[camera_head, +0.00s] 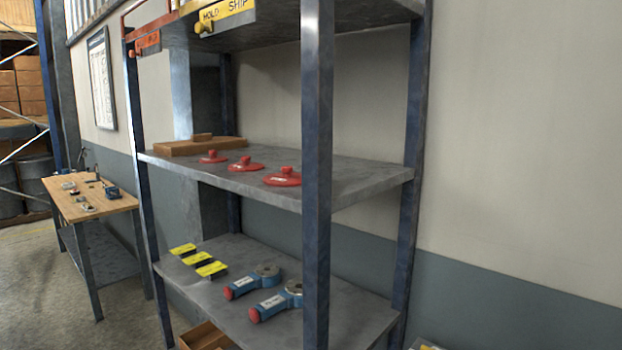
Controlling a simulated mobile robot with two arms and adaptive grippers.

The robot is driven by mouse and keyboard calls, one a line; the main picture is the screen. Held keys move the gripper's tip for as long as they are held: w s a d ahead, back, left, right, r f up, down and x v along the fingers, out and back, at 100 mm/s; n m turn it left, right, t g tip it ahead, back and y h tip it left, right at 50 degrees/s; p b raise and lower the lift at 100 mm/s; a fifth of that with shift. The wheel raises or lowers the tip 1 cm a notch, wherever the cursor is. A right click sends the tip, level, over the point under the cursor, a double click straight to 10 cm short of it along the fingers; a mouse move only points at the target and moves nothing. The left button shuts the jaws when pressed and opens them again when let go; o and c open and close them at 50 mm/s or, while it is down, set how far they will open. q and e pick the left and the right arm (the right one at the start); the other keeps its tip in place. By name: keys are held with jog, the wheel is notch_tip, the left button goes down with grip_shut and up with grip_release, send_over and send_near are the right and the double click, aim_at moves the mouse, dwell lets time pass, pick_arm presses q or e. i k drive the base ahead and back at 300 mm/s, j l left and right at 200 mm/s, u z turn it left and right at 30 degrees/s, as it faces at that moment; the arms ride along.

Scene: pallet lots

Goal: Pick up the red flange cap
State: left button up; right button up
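Three red flange caps stand in a row on the middle shelf of a metal rack. Each is a flat red disc with a knob on top and a small pale label. The nearest and largest-looking cap (283,178) is at the right, close to the shelf's front edge. Another cap (245,165) is in the middle, and a third cap (213,157) is at the left, near a wooden block. The caps stand apart from one another. Neither of my grippers is in view.
The middle shelf (345,178) has a wooden board (200,147) at its left. A blue front post (317,150) stands just right of the caps. The lower shelf (225,252) holds yellow blocks (197,258) and blue tools (252,280). A workbench (110,205) stands left.

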aim_at(286, 178)
jog(key=k+j+u, duration=0.1)
jog(key=u, duration=0.15)
jog(key=k+j, duration=0.2)
jog(key=k+j+u, duration=0.1)
jog(key=j, duration=0.3)
jog(key=k+j, duration=0.25)
jog(key=j+u, duration=0.05)
